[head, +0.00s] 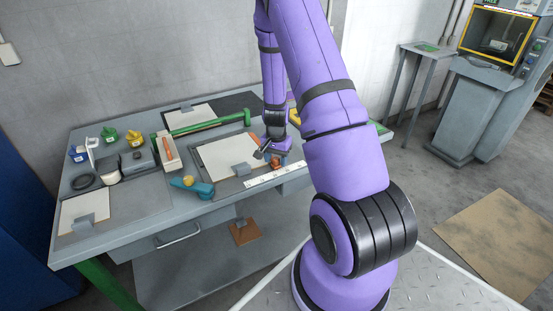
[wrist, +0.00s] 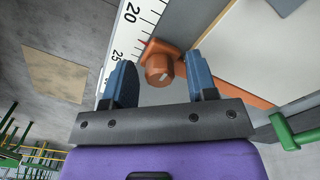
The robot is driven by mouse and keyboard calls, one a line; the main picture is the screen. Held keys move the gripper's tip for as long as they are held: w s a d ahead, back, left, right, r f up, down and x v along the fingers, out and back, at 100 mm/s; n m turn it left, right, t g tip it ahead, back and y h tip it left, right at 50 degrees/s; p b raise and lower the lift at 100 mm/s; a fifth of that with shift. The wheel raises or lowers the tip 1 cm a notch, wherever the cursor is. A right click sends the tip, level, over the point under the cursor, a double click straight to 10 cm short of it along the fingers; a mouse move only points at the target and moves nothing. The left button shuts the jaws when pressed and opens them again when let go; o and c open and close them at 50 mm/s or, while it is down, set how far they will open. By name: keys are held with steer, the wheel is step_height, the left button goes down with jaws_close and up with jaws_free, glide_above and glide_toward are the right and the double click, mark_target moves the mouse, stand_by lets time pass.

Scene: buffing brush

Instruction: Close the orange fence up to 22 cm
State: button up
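The orange fence (head: 279,161) is at the right end of the white ruler (head: 268,174) on the table's front side. In the wrist view its round orange knob (wrist: 158,70) sits on an orange slide block (wrist: 161,47). A red pointer (wrist: 145,42) reaches the ruler (wrist: 132,35) between 20 and 25, closer to 25; the exact reading is too small to tell. My gripper (wrist: 162,78) is open, with one blue finger on each side of the knob and gaps showing. In the head view my gripper (head: 271,153) is low over the fence, partly hiding it.
A pale board (head: 232,157) with a grey block lies left of the fence. A green bar (head: 207,123) crosses behind it. A teal and yellow tool (head: 190,186) lies near the front edge. Small pots and blocks crowd the table's left side.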

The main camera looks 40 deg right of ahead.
step_height(320, 180, up, 11)
stand_by(0.7)
stand_by(0.5)
steer(key=s+a+r+n+t, duration=0.1)
steer(key=s+a+r+n, duration=0.15)
steer(key=a+r, duration=0.7)
steer(key=s+a+r+n+t, duration=0.2)
steer(key=a+r+n, duration=0.3)
steer(key=r, duration=0.7)
steer(key=s+a+r+n+t, duration=0.1)
steer(key=s+a+r+n, duration=0.2)
steer(key=s, duration=0.5)
steer(key=s+a+r+n+t, duration=0.1)
steer(key=s+a+r+n, duration=0.2)
steer(key=s+a+r, duration=0.3)
steer(key=s, duration=0.3)
steer(key=shift+a+r, duration=0.2)
steer(key=shift+r, duration=0.15)
